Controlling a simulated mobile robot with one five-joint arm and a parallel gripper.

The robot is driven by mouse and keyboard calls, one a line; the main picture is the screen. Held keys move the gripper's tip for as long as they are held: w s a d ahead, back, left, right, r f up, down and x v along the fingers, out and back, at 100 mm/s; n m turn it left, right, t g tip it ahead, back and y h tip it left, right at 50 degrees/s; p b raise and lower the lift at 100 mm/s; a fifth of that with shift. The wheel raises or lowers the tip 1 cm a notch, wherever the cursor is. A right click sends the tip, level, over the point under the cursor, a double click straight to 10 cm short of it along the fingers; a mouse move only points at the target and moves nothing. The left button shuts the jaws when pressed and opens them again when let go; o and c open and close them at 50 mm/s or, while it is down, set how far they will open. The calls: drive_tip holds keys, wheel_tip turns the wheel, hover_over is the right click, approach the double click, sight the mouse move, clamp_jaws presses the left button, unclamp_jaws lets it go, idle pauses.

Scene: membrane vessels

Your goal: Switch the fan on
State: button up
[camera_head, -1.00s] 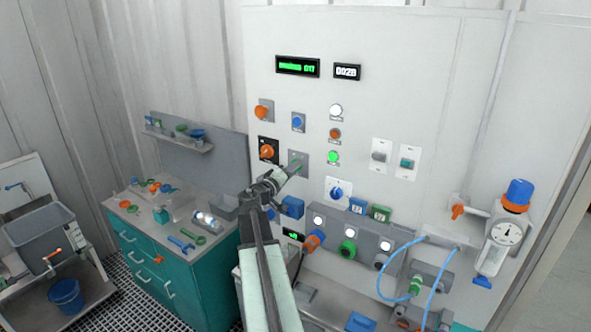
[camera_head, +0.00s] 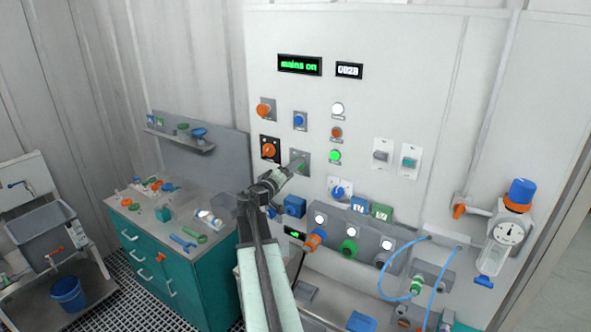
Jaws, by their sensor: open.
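My gripper (camera_head: 288,168) is open at the panel, with its tips close to a small grey plate (camera_head: 303,156). The tips cover part of this plate, and I cannot tell whether they touch it. No fan label is readable. An orange rotary knob on a black plate (camera_head: 269,150) is just left of my gripper. Two light switch plates, one with a grey rocker (camera_head: 381,156) and one with a green rocker (camera_head: 409,162), are to the right. A green display (camera_head: 300,65) reads "mains on".
A lit green lamp (camera_head: 335,156) and a blue knob (camera_head: 340,188) sit right of my gripper. Sockets with plugs (camera_head: 350,246) and blue hoses (camera_head: 400,285) are below. A teal bench (camera_head: 185,265) with tools stands left. A gauge unit (camera_head: 509,235) is at the right.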

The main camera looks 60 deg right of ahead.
drive_tip(key=a, duration=0.6)
drive_tip(key=shift+a, duration=0.2)
drive_tip(key=w+a+f+n+t+y+b, duration=0.1)
drive_tip(key=w+a+f+t+b, duration=0.2)
drive_tip(key=w+a, duration=0.45)
drive_tip(key=w+a+f+n+t+y+b, duration=0.1)
drive_tip(key=w+a+f+b, duration=0.1)
drive_tip(key=w+a+f, duration=0.45)
drive_tip(key=w+a+f+t+y+b, duration=0.1)
drive_tip(key=w+a+f+y+b, duration=0.15)
drive_tip(key=a, duration=0.35)
drive_tip(key=w+a+f+y+b, duration=0.1)
drive_tip(key=a+f, duration=0.3)
drive_tip(key=a, duration=0.3)
drive_tip(key=a+f+n+g+y+b, duration=0.1)
drive_tip(key=a+f+y, duration=0.2)
drive_tip(key=a+f, duration=0.45)
drive_tip(key=a+f+y+b, duration=0.1)
drive_tip(key=a+f+y, duration=0.3)
drive_tip(key=a, duration=0.6)
drive_tip(key=s+a+f+n+g+y, duration=0.1)
drive_tip(key=s+a+f+g+y, duration=0.1)
drive_tip(key=a, duration=0.5)
drive_tip(key=s+a+f+n+g+y, duration=0.2)
drive_tip(key=s+a+f+y, duration=0.1)
drive_tip(key=s+a+f, duration=0.2)
drive_tip(key=s+a, duration=0.2)
drive_tip(key=a, duration=0.1)
drive_tip(key=shift+s+a, duration=0.2)
drive_tip(key=shift+a, duration=0.05)
